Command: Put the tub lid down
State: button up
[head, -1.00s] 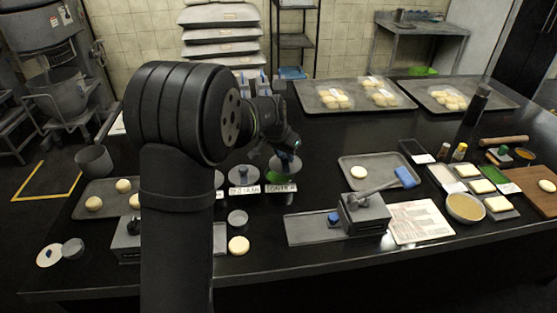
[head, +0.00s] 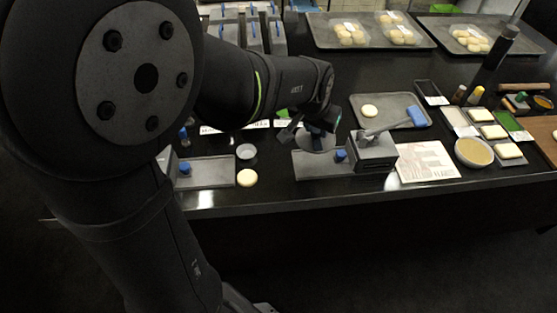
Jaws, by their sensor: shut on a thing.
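My gripper (head: 320,128) is shut on the tub lid (head: 314,143), a round grey disc. It holds the lid roughly flat, just behind and beside the grey press with the blue knob (head: 341,156). The gripper partly hides the lid's top, and I cannot tell how high the lid is above the counter. My arm hides much of the left side, and the tub is not clearly seen.
A small grey cup (head: 246,152) and a dough round (head: 247,178) lie left of the lid. To the right are the long-handled press (head: 374,150), a tray (head: 398,104) and a printed sheet (head: 427,162). The black counter's front edge is close.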

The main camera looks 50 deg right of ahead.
jog(key=s+a+f, duration=0.2)
jog(key=a, duration=0.4)
jog(key=w+f, duration=0.2)
jog(key=w, duration=0.1)
jog(key=w+f, duration=0.2)
jog(key=w, duration=0.2)
jog(key=w+d+f, duration=0.1)
jog(key=w+f, duration=0.1)
jog(key=w, duration=0.2)
jog(key=shift+d+f, duration=0.1)
jog(key=shift+f, duration=2.35)
jog(key=o, duration=0.6)
jog(key=shift+f, duration=0.15)
jog(key=o, duration=0.4)
jog(key=v, duration=1.2)
jog(key=shift+r, duration=0.2)
